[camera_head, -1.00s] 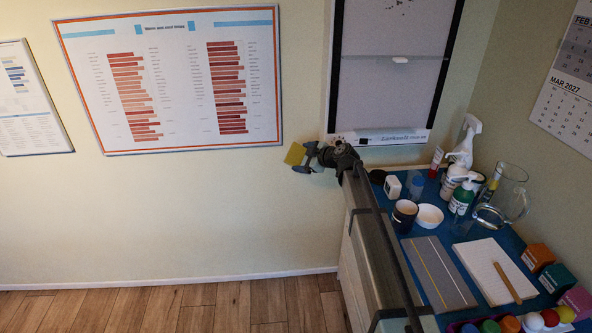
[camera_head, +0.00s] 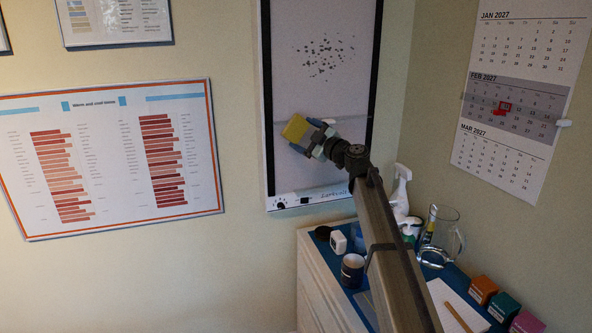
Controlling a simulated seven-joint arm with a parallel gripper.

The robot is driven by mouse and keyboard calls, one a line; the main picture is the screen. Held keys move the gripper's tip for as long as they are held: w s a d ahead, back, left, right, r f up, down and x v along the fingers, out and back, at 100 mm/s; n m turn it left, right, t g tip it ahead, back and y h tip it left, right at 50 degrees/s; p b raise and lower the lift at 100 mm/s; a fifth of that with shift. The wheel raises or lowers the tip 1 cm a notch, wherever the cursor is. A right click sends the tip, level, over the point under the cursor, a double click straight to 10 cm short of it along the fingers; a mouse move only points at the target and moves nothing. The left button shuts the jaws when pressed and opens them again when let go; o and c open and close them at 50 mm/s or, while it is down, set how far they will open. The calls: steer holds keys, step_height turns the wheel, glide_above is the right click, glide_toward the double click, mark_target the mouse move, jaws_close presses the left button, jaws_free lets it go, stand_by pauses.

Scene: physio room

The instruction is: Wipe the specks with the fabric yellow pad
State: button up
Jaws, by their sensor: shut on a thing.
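A cluster of dark specks (camera_head: 323,56) is on the upper part of the pale wall panel (camera_head: 350,100), which has a black frame. My gripper (camera_head: 312,138) is shut on the yellow pad (camera_head: 295,128). It holds the pad in front of the panel's lower left part, below the specks. I cannot tell whether the pad touches the panel. My arm hides part of the panel's lower right and its bottom strip.
Below the panel, a blue-topped cabinet (camera_head: 310,262) holds a dark cup (camera_head: 352,268), a spray bottle (camera_head: 400,195), a glass jug (camera_head: 440,237) and several small boxes. A calendar (camera_head: 515,110) hangs on the right wall; a chart (camera_head: 110,155) hangs at left.

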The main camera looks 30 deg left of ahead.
mark_target(321, 70)
step_height(321, 70, up, 17)
steer(key=d+m+t, duration=0.1)
steer(key=d+t, duration=0.2)
steer(key=shift+y, duration=0.3)
steer(key=shift+w+a+r, duration=0.15)
steer(key=shift+w+a, duration=2.05)
steer(key=shift+w, duration=0.25)
steer(key=shift+w+a, duration=0.7)
steer(key=shift+w+d, duration=1.3)
steer(key=shift+d, duration=0.15)
steer(key=shift+w+d, duration=1.2)
steer(key=shift+w, duration=0.25)
steer(key=shift+w+d, duration=4.05)
steer(key=shift+r, duration=0.2)
